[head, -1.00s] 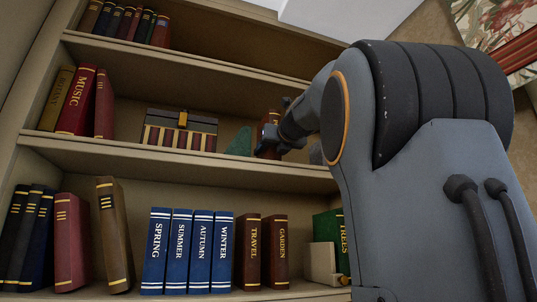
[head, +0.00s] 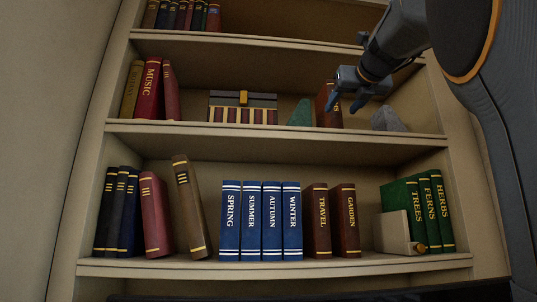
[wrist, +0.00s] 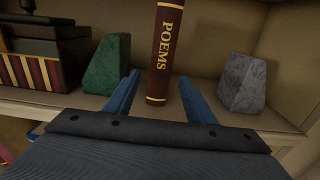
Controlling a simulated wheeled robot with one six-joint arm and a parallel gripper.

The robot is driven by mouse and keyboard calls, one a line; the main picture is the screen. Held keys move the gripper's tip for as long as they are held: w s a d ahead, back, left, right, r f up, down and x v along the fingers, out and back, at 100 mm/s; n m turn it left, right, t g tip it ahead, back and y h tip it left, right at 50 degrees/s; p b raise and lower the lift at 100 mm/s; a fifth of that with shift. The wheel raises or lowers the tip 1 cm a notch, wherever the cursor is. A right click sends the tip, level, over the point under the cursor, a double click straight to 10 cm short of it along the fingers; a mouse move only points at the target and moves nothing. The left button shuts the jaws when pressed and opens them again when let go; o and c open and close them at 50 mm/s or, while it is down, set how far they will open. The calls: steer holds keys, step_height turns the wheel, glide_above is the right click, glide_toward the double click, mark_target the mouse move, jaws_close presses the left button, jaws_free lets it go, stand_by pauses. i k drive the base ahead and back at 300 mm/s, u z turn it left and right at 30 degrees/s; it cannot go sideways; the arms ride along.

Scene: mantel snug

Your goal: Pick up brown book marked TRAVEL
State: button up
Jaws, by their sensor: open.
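The brown book marked TRAVEL (head: 319,222) stands upright on the lower shelf in the head view, between the blue WINTER book (head: 292,222) and the brown GARDEN book (head: 346,222). My gripper (head: 345,105) is up at the middle shelf, above and apart from the TRAVEL book. In the wrist view its blue fingers (wrist: 157,95) are spread and empty, with the brown POEMS book (wrist: 166,50) standing beyond and between them. The TRAVEL book is not in the wrist view.
A green stone block (wrist: 106,66) and a grey one (wrist: 243,82) flank POEMS. A striped box (head: 243,108) stands left of them. Below, a pale bookend (head: 394,233) and green books (head: 417,215) stand right of GARDEN. The shelf board (head: 250,131) separates the two levels.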

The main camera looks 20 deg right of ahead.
mark_target(317, 235)
steer(key=k, duration=1)
